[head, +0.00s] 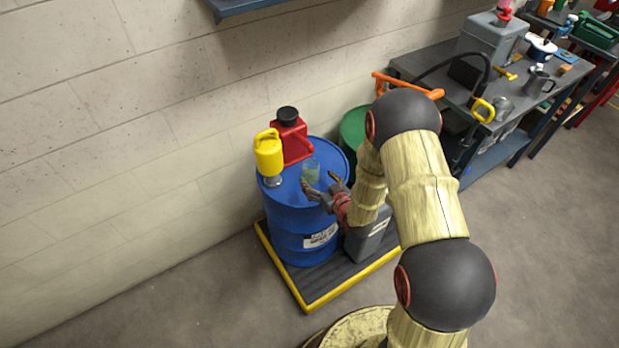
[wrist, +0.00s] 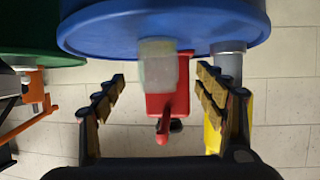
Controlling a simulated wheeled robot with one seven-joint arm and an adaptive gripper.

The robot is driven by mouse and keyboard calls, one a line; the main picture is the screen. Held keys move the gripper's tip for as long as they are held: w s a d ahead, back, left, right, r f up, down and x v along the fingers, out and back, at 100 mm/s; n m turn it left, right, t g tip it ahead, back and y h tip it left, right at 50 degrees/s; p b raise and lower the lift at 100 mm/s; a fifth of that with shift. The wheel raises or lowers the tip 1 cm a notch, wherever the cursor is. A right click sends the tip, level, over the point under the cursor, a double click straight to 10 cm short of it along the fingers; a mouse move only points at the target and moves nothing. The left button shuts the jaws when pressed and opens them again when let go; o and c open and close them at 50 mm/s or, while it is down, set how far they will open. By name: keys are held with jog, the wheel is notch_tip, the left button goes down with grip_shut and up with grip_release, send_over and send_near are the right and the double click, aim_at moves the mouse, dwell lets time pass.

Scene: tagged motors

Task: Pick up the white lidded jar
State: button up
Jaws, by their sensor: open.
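A small pale, see-through jar (head: 311,171) stands upright on top of the blue drum (head: 296,209), near its middle; it is the only jar-like thing on the drum. In the wrist view, which is upside down, the jar (wrist: 158,66) looks whitish-green and lies centred between the finger lines, at or just beyond the tips. I cannot make out its lid clearly. My gripper (head: 319,183) is open and empty beside the jar, its fingers pointing at it. In the wrist view my gripper (wrist: 160,77) has its fingers spread wider than the jar, with no contact visible.
A red can (head: 290,140) with a black cap stands behind the jar, and a yellow pump-like container (head: 268,156) stands left. A green drum (head: 353,130) and a grey box (head: 369,238) are nearby. A cluttered workbench (head: 440,62) stands right.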

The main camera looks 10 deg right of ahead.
jog(key=b+x, duration=0.1)
jog(key=x, duration=0.3)
jog(key=b+x, duration=0.1)
jog(key=x, duration=0.2)
jog(key=shift+w+d+f+b, duration=0.1)
jog(key=shift+w+f+b, duration=0.1)
jog(key=shift+f+b, duration=0.3)
jog(key=c, duration=0.3)
jog(key=c, duration=1.2)
jog(key=shift+c, duration=0.8)
jog(key=shift+r, duration=0.2)
